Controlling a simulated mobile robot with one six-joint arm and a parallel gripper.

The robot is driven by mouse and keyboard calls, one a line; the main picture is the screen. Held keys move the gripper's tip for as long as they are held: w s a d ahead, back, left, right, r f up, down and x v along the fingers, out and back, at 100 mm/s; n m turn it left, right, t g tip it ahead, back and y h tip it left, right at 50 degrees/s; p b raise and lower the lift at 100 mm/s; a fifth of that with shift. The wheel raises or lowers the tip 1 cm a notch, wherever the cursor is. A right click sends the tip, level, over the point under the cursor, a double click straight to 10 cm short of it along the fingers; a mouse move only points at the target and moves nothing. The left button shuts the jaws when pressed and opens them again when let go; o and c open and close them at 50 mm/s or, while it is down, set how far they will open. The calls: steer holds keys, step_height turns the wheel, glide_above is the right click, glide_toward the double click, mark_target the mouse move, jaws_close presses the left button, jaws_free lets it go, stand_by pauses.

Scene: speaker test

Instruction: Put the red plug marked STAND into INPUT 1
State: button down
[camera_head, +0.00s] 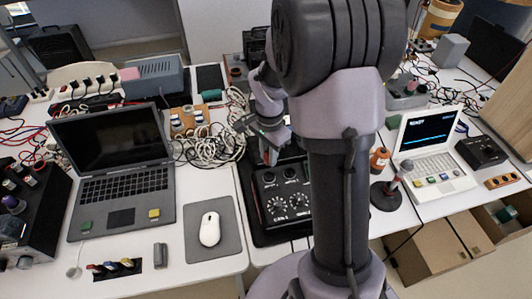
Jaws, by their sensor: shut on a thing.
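My gripper (268,146) is in the middle of the view, pointing down over the back of a black box with dials (283,200). It is shut on a small red thing, which looks like the red plug (266,157). Any marking on it is too small to read. The box has a few round sockets or knobs along its back part and two white-marked dials in front. Its labels are too small to read, so I cannot tell which socket is INPUT 1. I cannot tell whether the plug touches the box. My arm hides the area to the right of the box.
A dark laptop (125,185), a white mouse (210,229) on a grey mat (227,246) and a black holder with coloured plugs (117,269) are on the left. A tangle of white cables (212,145) lies left of my gripper. A white laptop (437,174) stands right.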

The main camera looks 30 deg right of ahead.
steer(key=shift+a, duration=0.1)
steer(key=shift+s+d+f+b, duration=0.1)
steer(key=shift+d+f+b, duration=0.2)
steer(key=shift+f+b, duration=0.3)
steer(key=shift+a+f+b, duration=0.1)
steer(key=shift+f+b, duration=1.85)
steer(key=shift+f, duration=0.65)
steer(key=shift+f, duration=0.25)
steer(key=c, duration=1.2)
jaws_free()
steer(key=shift+r, duration=0.1)
